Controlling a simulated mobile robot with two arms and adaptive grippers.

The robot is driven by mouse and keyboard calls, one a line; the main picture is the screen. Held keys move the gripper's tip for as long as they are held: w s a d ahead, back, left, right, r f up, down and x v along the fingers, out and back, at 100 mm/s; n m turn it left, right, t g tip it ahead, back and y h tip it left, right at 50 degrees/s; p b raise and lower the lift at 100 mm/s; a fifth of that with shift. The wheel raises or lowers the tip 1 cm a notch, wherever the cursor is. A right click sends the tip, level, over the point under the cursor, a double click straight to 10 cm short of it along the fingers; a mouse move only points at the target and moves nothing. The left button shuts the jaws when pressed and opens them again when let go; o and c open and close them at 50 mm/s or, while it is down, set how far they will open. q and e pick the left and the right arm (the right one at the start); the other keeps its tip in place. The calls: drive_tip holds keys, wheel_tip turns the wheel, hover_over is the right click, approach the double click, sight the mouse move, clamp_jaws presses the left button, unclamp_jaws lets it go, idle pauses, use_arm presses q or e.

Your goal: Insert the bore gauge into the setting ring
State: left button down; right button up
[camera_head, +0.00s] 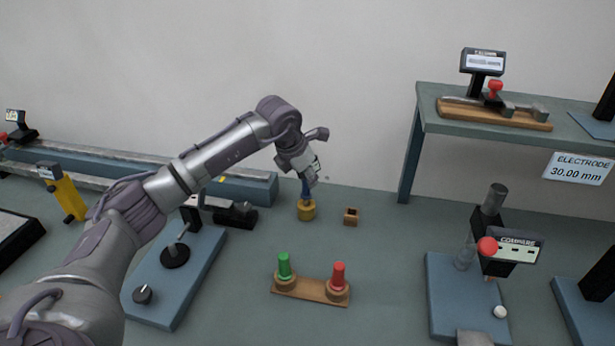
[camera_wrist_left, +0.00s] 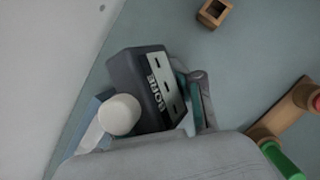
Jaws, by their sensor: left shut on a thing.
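The bore gauge, a dark box head with a white panel marked "BORE" (camera_wrist_left: 150,88) and a pale round knob, is between the fingers of my left gripper (camera_head: 304,176) in the left wrist view. In the head view its blue stem (camera_head: 306,190) points down from the gripper. A yellow, brass-like ring or cylinder (camera_head: 307,211), probably the setting ring, stands on the bench directly under the stem. The stem's lower end meets its top in the picture; I cannot tell how deep it reaches inside. My right gripper is not in view.
A small hollow wooden block (camera_head: 351,216) stands just right of the ring. A wooden stand (camera_head: 311,290) with green and red plugs is nearer. A blue plate with a dial (camera_head: 175,270) lies left; a comparator stand (camera_head: 465,300) is right. A raised shelf (camera_head: 520,140) is behind it.

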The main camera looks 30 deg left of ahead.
use_arm(q)
drive_tip(key=shift+f+b, duration=1)
drive_tip(key=shift+f, duration=0.3)
idle(0.9)
idle(0.9)
drive_tip(key=c, duration=0.7)
unclamp_jaws()
drive_tip(key=v, duration=1.2)
